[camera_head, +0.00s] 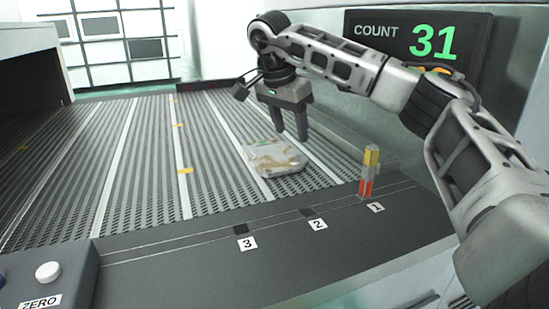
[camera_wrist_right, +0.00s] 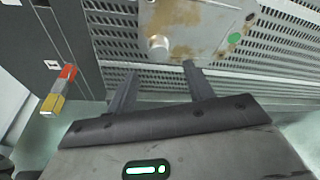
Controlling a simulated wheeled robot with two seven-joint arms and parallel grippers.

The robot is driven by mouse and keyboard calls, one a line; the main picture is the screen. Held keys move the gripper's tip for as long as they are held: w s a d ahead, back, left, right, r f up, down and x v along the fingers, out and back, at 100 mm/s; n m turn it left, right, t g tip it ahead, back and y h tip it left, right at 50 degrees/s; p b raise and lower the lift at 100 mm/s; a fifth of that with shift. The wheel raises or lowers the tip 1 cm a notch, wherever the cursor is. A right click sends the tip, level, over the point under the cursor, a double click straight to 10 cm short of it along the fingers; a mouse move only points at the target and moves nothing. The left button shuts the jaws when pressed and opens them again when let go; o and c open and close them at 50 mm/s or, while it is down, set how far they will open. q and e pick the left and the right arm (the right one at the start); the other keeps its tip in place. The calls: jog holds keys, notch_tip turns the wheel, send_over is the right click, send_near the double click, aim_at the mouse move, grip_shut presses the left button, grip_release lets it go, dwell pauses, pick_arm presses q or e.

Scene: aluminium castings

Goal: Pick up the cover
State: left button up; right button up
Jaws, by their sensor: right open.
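The cover (camera_head: 273,157) is a flat silver-grey casting with brownish stains, lying on the ribbed conveyor. In the right wrist view the cover (camera_wrist_right: 195,22) shows at the top, cut off by the frame edge, with a pale round knob and a green dot on it. My right gripper (camera_head: 290,134) is above the far side of the cover, pointing down. In the wrist view the right gripper (camera_wrist_right: 160,70) is open with nothing between its fingers, and the cover lies beyond the fingertips. My left gripper is not in view.
A red, yellow and grey block (camera_head: 369,172) stands at mark 1, right of the cover. Marks 2 (camera_head: 317,225) and 3 (camera_head: 247,243) are bare. A button box (camera_head: 75,275) labelled ZERO sits at lower left. A COUNT 31 display (camera_head: 470,40) hangs behind my right arm.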

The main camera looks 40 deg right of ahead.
aim_at(292, 153)
notch_tip(292, 153, down, 4)
jog(key=shift+d+f+p, duration=0.1)
jog(key=shift+f+p, duration=0.05)
jog(key=shift+p, duration=0.2)
jog(key=shift+d+f, duration=0.2)
jog(key=shift+f, duration=0.4)
jog(key=shift+r, duration=0.1)
grip_shut()
